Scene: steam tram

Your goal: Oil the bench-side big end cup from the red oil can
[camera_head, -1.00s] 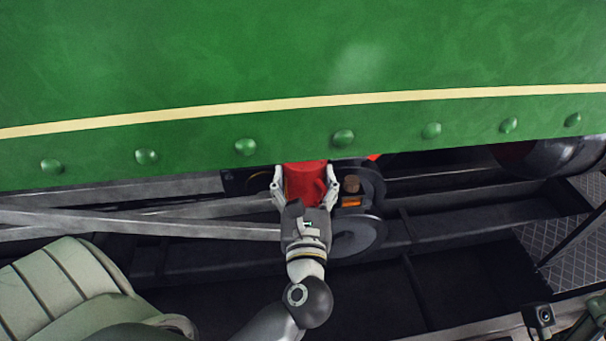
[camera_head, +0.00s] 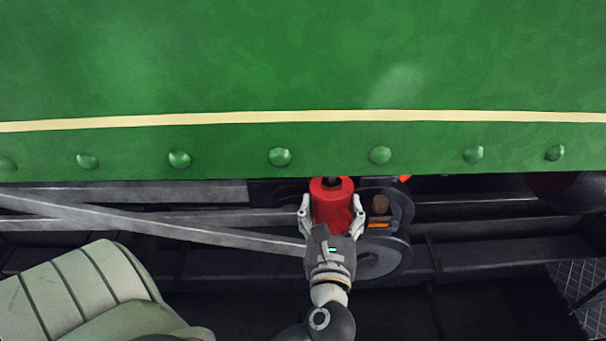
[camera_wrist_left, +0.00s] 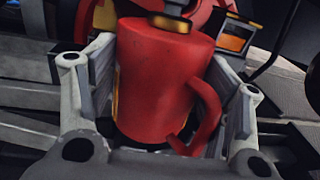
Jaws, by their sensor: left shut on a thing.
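My left gripper (camera_head: 332,217) is shut on the red oil can (camera_head: 332,207), with a finger on each side of its body. The can looks close to upright in the head view, just below the green panel's lower edge. In the left wrist view the can (camera_wrist_left: 160,80) fills the middle, with its handle at the right and a dark neck with a brass ring on top. A brown round cap (camera_head: 380,204) sits on the dark crank parts just right of the can. I cannot tell whether it is the big end cup. The spout tip is hidden. My right gripper is not in view.
The green riveted panel (camera_head: 300,60) overhangs the rods and wheels. Grey rods (camera_head: 150,222) run in from the left. A dark round disc (camera_head: 385,262) is close right of my gripper. A pale green ribbed shape (camera_head: 70,295) is at lower left.

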